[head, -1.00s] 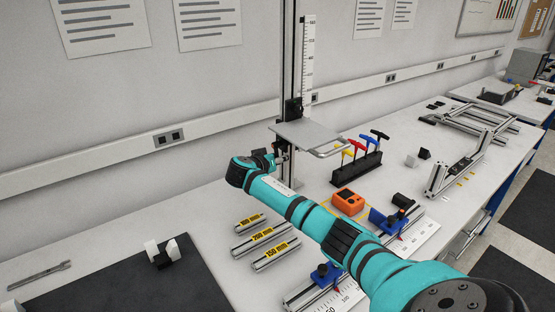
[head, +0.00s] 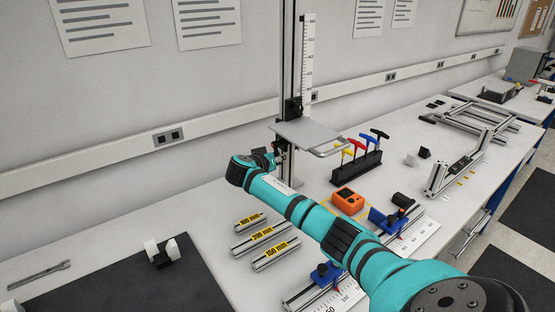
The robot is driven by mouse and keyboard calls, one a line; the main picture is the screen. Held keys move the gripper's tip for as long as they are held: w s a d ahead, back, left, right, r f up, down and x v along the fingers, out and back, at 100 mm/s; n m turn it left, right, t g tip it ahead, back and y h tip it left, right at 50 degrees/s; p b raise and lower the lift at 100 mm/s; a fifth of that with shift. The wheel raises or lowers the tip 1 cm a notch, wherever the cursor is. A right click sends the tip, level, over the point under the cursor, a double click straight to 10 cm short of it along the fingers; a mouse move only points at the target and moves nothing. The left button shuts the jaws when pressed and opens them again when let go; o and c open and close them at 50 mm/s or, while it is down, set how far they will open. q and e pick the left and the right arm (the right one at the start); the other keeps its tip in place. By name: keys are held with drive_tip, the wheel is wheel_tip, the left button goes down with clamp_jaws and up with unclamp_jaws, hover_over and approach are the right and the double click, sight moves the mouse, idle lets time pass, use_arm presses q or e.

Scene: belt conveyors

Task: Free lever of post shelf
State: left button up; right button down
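The post shelf (head: 306,132) is a flat grey plate with a loop handle at its right side, on a tall vertical post (head: 288,60). A black clamp block (head: 293,108) sits on the post just above the plate. A scale strip (head: 308,55) runs beside the post. My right arm reaches in from the lower right, and its gripper (head: 278,156) is at the post just below the plate. The gripper is small and partly hidden by the wrist; I cannot tell whether it is open, or whether it touches a lever. No lever shows clearly. My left gripper is out of view.
A black rack of coloured T-handle tools (head: 357,168) stands right of the post. An orange device (head: 348,201) and rulers with blue clamps lie near my forearm. Labelled bars (head: 263,240) lie to its left. A dark mat (head: 130,285) covers the front left.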

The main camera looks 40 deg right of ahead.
drive_tip(key=shift+s+a+r+n+g+y+p, duration=0.15)
drive_tip(key=shift+s+r+n+g+y+p, duration=0.3)
drive_tip(key=shift+p, duration=0.8)
drive_tip(key=shift+s+r+n+g+p, duration=0.1)
drive_tip(key=shift+r+n+g+p, duration=0.25)
drive_tip(key=shift+n+g+p, duration=0.7)
drive_tip(key=shift+s+r+n+g+y+p, duration=0.15)
drive_tip(key=shift+r+n+g+y+p, duration=0.2)
drive_tip(key=shift+p, duration=0.2)
drive_tip(key=shift+s+r+n+g, duration=0.1)
drive_tip(key=shift+n+g, duration=0.35)
drive_tip(key=shift+g, duration=0.1)
drive_tip(key=r+n+g+b, duration=0.1)
drive_tip(key=n+g+b, duration=0.1)
drive_tip(key=b, duration=0.2)
drive_tip(key=shift+r, duration=0.4)
